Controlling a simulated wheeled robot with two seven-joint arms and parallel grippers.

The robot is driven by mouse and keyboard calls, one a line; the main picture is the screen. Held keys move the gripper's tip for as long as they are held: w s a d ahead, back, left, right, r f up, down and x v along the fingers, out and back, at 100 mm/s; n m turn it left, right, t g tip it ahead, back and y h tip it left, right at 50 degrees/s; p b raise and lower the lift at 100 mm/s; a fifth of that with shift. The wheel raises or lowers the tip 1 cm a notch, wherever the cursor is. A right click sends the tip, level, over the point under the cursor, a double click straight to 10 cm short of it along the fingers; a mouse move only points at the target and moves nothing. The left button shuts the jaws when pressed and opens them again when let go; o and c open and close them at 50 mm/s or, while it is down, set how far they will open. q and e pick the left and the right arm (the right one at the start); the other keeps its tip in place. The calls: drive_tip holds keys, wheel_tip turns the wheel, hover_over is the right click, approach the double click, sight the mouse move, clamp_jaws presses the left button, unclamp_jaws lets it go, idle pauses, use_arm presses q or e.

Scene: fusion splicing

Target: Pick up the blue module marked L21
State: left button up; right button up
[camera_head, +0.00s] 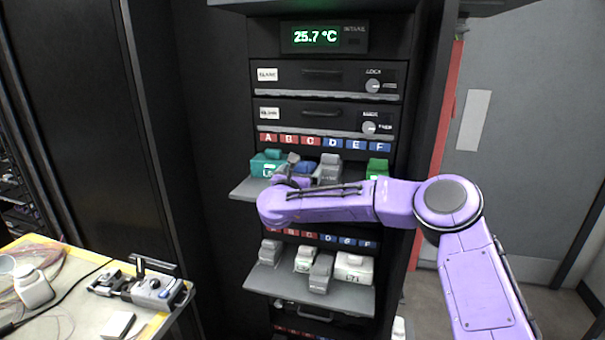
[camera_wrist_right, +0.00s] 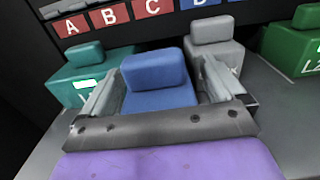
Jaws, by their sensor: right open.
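A blue module (camera_wrist_right: 158,82) stands on the upper shelf in the right wrist view, below the letters B and C; its marking is hidden. In the head view it shows only partly (camera_head: 305,167) behind my right arm. My right gripper (camera_wrist_right: 156,92) is open, with one finger on each side of the blue module; I cannot tell whether they touch it. In the head view the gripper (camera_head: 293,166) is at the upper shelf, mostly hidden by the purple arm. My left gripper is not in view.
A teal module (camera_wrist_right: 88,70) stands left of the blue one, a grey module (camera_wrist_right: 216,50) right of it, and a green module (camera_wrist_right: 298,40) farther right. The lower shelf (camera_head: 310,296) holds several grey and white modules. A bench (camera_head: 75,318) with a splicer (camera_head: 145,286) stands at left.

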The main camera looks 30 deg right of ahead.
drive_tip(key=shift+a, duration=0.1)
drive_tip(key=c, duration=1.2)
